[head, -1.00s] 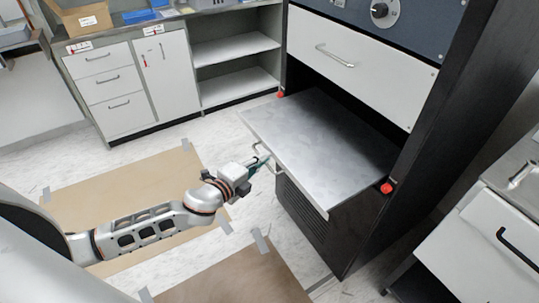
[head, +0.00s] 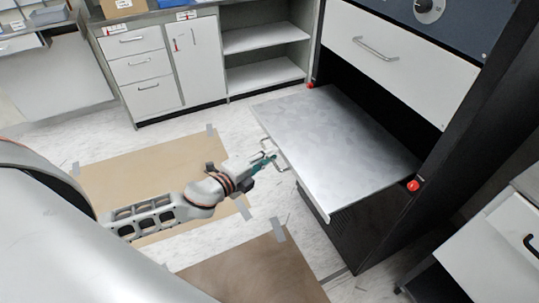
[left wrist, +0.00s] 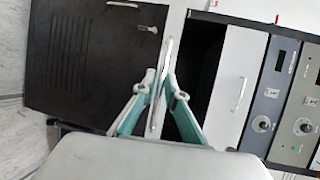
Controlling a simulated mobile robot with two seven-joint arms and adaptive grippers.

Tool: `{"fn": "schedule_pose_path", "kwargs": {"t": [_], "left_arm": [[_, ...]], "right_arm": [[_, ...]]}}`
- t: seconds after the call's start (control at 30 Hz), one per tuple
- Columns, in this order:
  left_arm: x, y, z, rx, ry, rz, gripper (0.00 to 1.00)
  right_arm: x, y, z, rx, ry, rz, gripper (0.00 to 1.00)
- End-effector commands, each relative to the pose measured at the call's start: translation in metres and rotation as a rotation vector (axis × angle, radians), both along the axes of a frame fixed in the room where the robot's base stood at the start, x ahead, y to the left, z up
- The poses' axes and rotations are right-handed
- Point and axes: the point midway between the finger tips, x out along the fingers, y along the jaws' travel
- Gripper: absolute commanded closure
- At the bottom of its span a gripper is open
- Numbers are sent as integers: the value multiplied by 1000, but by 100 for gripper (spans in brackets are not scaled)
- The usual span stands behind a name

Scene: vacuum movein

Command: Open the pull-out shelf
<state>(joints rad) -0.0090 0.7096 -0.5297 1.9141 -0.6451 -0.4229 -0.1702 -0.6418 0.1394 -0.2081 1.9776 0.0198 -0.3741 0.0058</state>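The pull-out shelf (head: 335,145) is a flat grey metal plate sticking well out of the black cabinet in the head view. Its handle (head: 268,148) is a thin bar on the front edge. My left gripper (head: 268,158) is at this handle, with its teal fingers around the bar. In the left wrist view the shelf (left wrist: 168,60) shows nearly edge-on, and the two fingertips of my left gripper (left wrist: 163,88) lie on either side of the handle. The exact contact is partly hidden. My right gripper is not in view.
A closed white drawer (head: 395,65) sits above the shelf opening. Red knobs (head: 413,186) mark the opening's sides. White cabinets (head: 140,70) and open shelves stand at the back left. A white unit (head: 490,245) stands at the right. Floor around the brown mats (head: 150,185) is clear.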

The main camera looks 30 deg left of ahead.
Motion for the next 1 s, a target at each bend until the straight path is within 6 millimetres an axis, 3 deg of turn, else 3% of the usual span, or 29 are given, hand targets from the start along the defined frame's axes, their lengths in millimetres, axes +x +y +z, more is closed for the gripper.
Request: {"fn": "schedule_pose_path", "kwargs": {"t": [0.47, 1.0], "left_arm": [[-9, 2, 1, 0, 1, 0, 86], [-84, 22, 14, -1, 4, 1, 86]], "right_arm": [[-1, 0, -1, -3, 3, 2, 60], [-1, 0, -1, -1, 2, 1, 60]]}}
